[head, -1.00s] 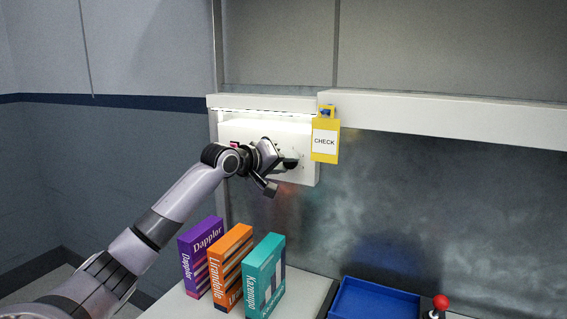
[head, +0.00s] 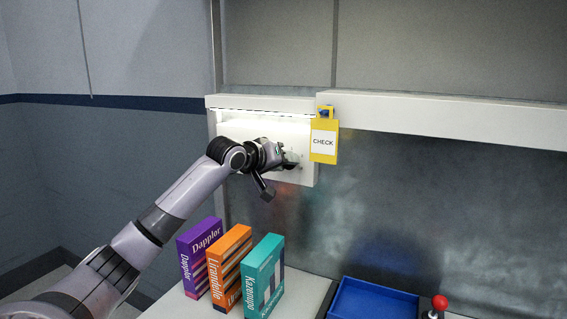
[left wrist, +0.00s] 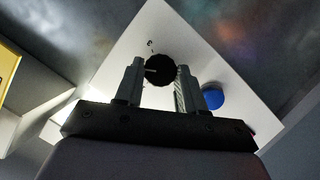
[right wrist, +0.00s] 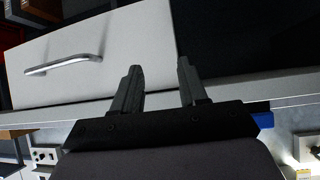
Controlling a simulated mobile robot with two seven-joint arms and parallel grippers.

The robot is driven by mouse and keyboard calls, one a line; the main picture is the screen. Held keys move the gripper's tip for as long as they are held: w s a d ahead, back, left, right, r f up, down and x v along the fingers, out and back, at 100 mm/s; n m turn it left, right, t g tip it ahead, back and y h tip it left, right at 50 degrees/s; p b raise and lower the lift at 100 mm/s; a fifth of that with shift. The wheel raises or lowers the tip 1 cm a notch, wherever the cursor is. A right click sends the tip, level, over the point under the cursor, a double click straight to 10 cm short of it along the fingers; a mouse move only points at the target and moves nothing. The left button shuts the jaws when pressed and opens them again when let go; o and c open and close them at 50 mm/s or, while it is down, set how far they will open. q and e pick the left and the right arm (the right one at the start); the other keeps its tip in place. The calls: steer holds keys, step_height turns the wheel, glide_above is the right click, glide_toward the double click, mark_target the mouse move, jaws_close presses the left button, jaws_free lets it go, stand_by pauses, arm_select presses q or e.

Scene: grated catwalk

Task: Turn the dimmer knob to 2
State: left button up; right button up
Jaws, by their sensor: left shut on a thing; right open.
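The dimmer knob (left wrist: 161,71) is a round black knob with a pale pointer line, on a white wall panel (left wrist: 215,65). In the left wrist view the pointer aims left, and a small mark above it is too small to read surely. My left gripper (left wrist: 158,72) is shut on the knob, one finger on each side. In the head view the left gripper (head: 290,159) is at the panel (head: 301,177) and hides the knob and its scale. My right gripper (right wrist: 157,82) is open and empty, with a white drawer front beyond it.
A blue button (left wrist: 212,97) sits on the panel near the knob. A yellow CHECK tag (head: 324,141) hangs right of the panel. Purple (head: 200,258), orange (head: 231,268) and teal (head: 263,278) boxes, a blue tray (head: 372,302) and a red-balled lever (head: 439,303) are below.

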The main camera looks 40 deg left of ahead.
arm_select(q)
steer(key=o, duration=1)
steer(key=shift+o, duration=0.2)
steer(key=shift+s, duration=0.1)
steer(key=b+v, duration=0.2)
steer(key=v, duration=0.5)
steer(key=shift+b, duration=0.35)
steer(key=shift+r, duration=0.1)
